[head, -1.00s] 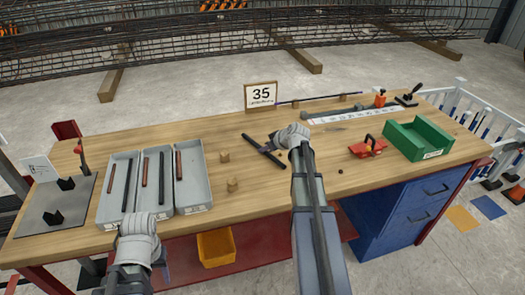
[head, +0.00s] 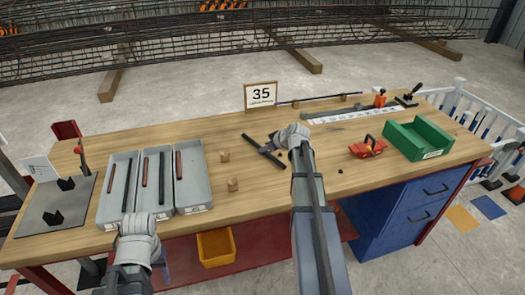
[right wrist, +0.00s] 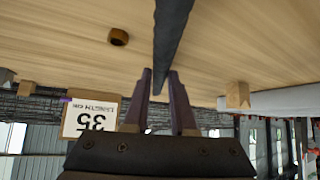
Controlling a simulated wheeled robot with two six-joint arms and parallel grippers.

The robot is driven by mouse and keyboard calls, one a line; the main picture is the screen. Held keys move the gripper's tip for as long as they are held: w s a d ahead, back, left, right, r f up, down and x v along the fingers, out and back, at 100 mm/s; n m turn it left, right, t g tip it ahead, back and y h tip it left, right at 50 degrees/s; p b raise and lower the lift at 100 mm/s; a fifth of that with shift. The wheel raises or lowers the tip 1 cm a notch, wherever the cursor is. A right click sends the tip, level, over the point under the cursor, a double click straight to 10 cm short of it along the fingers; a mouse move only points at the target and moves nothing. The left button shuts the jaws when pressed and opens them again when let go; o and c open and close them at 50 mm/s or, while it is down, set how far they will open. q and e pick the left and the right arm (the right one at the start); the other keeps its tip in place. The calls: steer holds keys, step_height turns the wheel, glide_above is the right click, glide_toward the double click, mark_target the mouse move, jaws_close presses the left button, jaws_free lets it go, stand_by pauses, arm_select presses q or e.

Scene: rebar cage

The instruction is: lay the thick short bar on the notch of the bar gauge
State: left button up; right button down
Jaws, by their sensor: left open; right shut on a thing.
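A dark bar (head: 274,160) is held in my right gripper (head: 266,149), which is shut on it above the middle of the table. In the right wrist view, the bar (right wrist: 172,40) runs up from between the purple fingers (right wrist: 165,85). My left gripper (head: 138,222) is open and empty at the front edge, by the grey trays; its fingertips are mostly hidden. At the far left, a dark grey plate (head: 50,222) carries black notched blocks (head: 54,218) with a small sign. I cannot tell for certain whether this is the bar gauge.
Grey trays (head: 188,208) hold several dark and rusty bars. Wooden blocks (head: 232,184) stand right of them. A "35" sign (head: 261,95) and a white scale strip (head: 360,115) are at the back. A red clamp-like tool (head: 367,149) and green bin (head: 420,138) are at right.

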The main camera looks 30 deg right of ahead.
arm_select(q)
steer(key=shift+r, duration=0.2)
arm_select(e)
steer(key=shift+r, duration=0.15)
arm_select(q)
step_height(320, 180, up, 10)
steer(key=p, duration=1)
steer(key=shift+f, duration=0.15)
arm_select(e)
step_height(320, 180, up, 10)
steer(key=shift+d+f, duration=0.1)
steer(key=shift+f, duration=0.1)
